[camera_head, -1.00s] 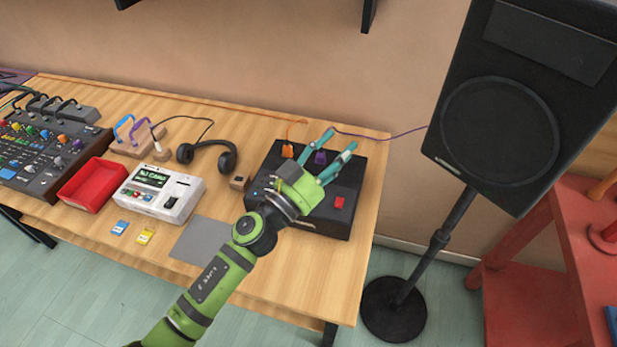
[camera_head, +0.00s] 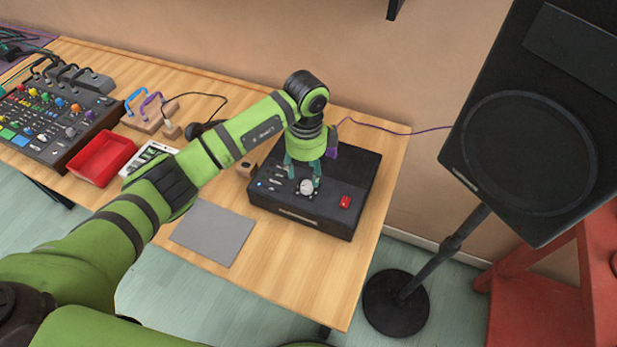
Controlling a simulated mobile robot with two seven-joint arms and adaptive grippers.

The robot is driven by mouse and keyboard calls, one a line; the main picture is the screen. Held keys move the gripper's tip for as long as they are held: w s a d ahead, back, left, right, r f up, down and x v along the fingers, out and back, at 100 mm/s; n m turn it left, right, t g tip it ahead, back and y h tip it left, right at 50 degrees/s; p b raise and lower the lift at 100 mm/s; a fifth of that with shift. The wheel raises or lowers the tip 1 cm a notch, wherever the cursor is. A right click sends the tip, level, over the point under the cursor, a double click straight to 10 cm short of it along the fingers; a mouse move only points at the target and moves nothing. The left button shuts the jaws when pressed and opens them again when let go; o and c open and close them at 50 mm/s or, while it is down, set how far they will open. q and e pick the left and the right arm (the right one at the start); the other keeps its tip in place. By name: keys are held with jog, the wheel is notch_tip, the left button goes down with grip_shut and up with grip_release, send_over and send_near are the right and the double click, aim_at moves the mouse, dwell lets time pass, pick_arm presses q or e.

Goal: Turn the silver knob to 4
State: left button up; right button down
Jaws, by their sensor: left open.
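The silver knob (camera_head: 307,187) is on top of the black box (camera_head: 335,222), near its front middle. My left gripper (camera_head: 303,183) points down over the box from behind the knob. Its teal fingers are open, one on each side of the knob; I cannot tell whether they touch it. The number the knob points to is too small to read. Small pale markings and a blue light show on the box left of the knob. My right gripper is not in view.
A grey mat (camera_head: 213,232) lies on the wooden table left of the box. A red tray (camera_head: 101,158), a white device (camera_head: 150,156) and a mixer (camera_head: 45,125) are further left. A large black speaker (camera_head: 525,150) stands on the right. A purple plug (camera_head: 331,151) is at the box's back.

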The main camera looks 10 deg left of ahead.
aim_at(307, 184)
pick_arm(q)
jog(key=shift+f+p, duration=0.65)
jog(key=shift+f, duration=2)
grip_shut()
